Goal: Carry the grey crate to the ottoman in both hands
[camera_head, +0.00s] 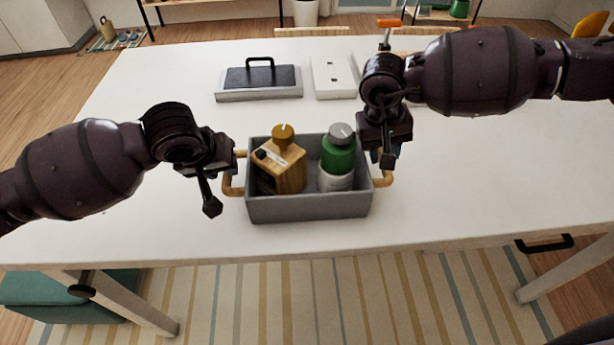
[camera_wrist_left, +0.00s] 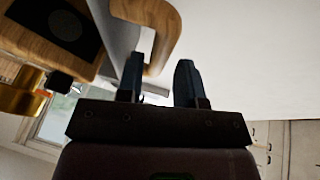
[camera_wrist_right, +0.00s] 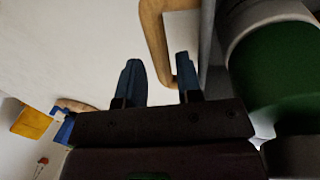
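The grey crate (camera_head: 310,208) stands on the white table, with a wooden loop handle at each end. It holds a wooden bottle (camera_head: 283,165) with a gold cap and a green-and-white bottle (camera_head: 338,158) with a grey cap. My left gripper (camera_head: 236,160) is at the left handle (camera_head: 232,186); its fingers are apart around part of that handle (camera_wrist_left: 165,40). My right gripper (camera_head: 384,158) is at the right handle (camera_head: 384,179); its fingers are apart, with the handle (camera_wrist_right: 155,40) between them. A teal block, apparently the ottoman (camera_head: 65,298), is partly hidden at the lower left.
On the white table (camera_head: 480,190), a grey tray-like item with a black handle (camera_head: 258,82) and a white box (camera_head: 333,76) stand behind the crate. The table is clear to the crate's left and right. A striped rug (camera_head: 330,300) lies in front; table legs flank it.

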